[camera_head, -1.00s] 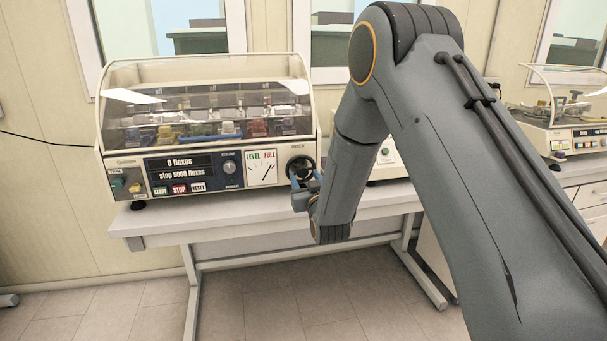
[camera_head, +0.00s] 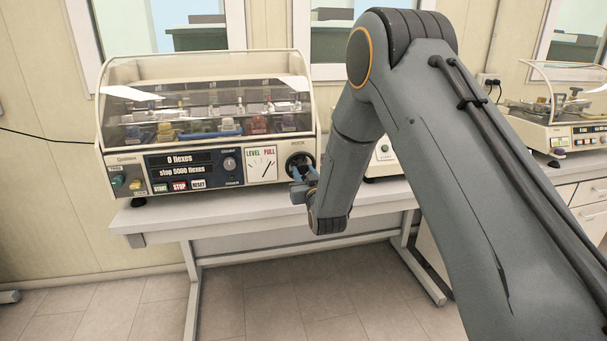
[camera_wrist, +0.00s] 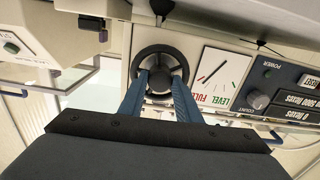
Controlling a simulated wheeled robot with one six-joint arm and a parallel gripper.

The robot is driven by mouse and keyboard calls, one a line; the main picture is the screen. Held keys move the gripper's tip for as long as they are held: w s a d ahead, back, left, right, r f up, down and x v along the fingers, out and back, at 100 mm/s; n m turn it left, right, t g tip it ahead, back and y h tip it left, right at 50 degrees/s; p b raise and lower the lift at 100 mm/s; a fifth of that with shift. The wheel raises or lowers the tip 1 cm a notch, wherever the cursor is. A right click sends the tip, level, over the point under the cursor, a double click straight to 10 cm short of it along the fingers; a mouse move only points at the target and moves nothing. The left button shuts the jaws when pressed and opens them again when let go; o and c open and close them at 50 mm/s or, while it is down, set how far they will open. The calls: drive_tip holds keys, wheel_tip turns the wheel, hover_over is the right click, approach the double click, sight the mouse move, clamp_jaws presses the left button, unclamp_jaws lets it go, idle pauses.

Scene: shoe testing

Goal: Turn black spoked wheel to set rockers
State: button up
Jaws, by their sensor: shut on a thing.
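The black spoked wheel (camera_head: 300,163) is on the right of the flexing machine's front panel, under a small label. It also shows in the wrist view (camera_wrist: 160,52), where the picture is upside down. My gripper (camera_head: 298,174) is at the wheel, its two blue fingers reaching its near face; in the wrist view (camera_wrist: 160,82) the fingertips are shut on part of the wheel. The rockers (camera_head: 215,128) are behind the clear cover, among coloured pieces. The LEVEL/FULL dial (camera_head: 262,164) is left of the wheel, with a thin dark needle. The display reads 0 flexes, stop 5000 flexes.
The machine's START, STOP and RESET buttons (camera_head: 179,186) and a knob (camera_head: 229,164) are left of the dial. The machine stands on a white table (camera_head: 200,215). Another device (camera_head: 385,160) stands close to the right, partly behind my arm.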

drive_tip(key=m+b, duration=0.4)
drive_tip(key=m, duration=0.1)
drive_tip(key=shift+f+m+b, duration=0.15)
drive_tip(key=shift+m+b, duration=1.5)
drive_tip(key=shift+m, duration=0.55)
drive_tip(key=o, duration=1.1)
drive_tip(key=shift+c, duration=0.2)
drive_tip(key=shift+s, duration=0.1)
